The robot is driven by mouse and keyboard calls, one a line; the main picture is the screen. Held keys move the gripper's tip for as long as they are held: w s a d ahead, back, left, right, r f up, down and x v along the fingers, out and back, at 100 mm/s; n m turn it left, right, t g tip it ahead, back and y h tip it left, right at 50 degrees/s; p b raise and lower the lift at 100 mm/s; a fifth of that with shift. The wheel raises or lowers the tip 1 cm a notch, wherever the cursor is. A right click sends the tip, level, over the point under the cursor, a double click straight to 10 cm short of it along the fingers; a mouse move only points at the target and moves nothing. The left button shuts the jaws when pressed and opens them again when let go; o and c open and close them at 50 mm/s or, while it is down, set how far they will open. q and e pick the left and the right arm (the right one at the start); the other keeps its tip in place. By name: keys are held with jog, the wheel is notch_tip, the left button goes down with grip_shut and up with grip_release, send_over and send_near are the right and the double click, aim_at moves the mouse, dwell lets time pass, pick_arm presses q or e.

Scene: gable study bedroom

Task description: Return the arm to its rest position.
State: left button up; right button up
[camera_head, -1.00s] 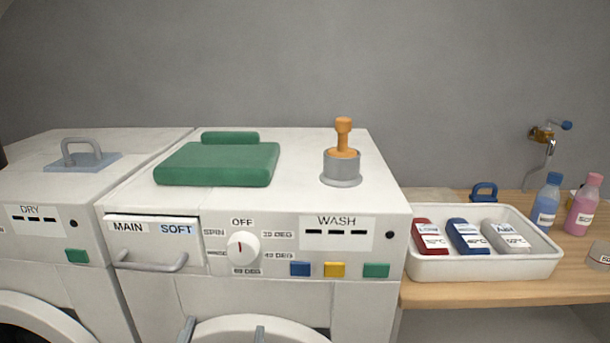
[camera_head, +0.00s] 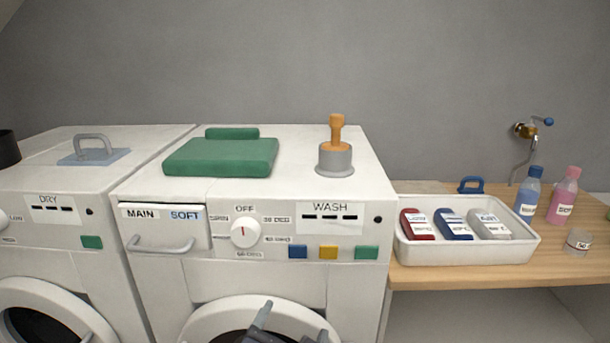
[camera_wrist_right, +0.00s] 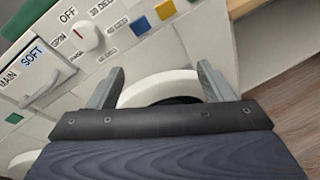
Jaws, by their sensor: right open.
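My right gripper (camera_head: 294,322) shows at the bottom edge of the head view, in front of the washer's round door (camera_head: 215,322). In the right wrist view its two fingers (camera_wrist_right: 160,88) stand apart with nothing between them. The white door ring (camera_wrist_right: 165,88) lies beyond them; I cannot tell the distance. The rest of my right arm is hidden below the head view. My left gripper is not in view.
The washer (camera_head: 350,190) carries a green folded pad (camera_head: 222,157) and an orange-handled grey cylinder (camera_head: 335,158). The dryer (camera_head: 40,180) stands to its left. On the wooden counter (camera_head: 570,255) are a white tray (camera_head: 470,255), a blue bottle (camera_head: 529,197) and a pink bottle (camera_head: 564,198).

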jog(key=s+d+f+m+g+p, duration=0.25)
jog(key=d+m+g, duration=0.35)
jog(key=d, duration=0.4)
jog(key=s+d+f+m+g+p, duration=0.1)
jog(key=d+f+m+g, duration=0.25)
jog(key=d+m, duration=0.55)
jog(key=s+d+r+m+y+p, duration=0.1)
jog(key=s+m+y, duration=0.2)
jog(key=m, duration=0.5)
jog(key=s+d+r+m+y+p, duration=0.1)
jog(key=s+d+m+y+p, duration=0.1)
jog(key=s+m, duration=0.4)
jog(key=shift+d+m+y+p, duration=0.3)
jog(key=shift+m+y, duration=0.4)
jog(key=shift+m, duration=0.4)
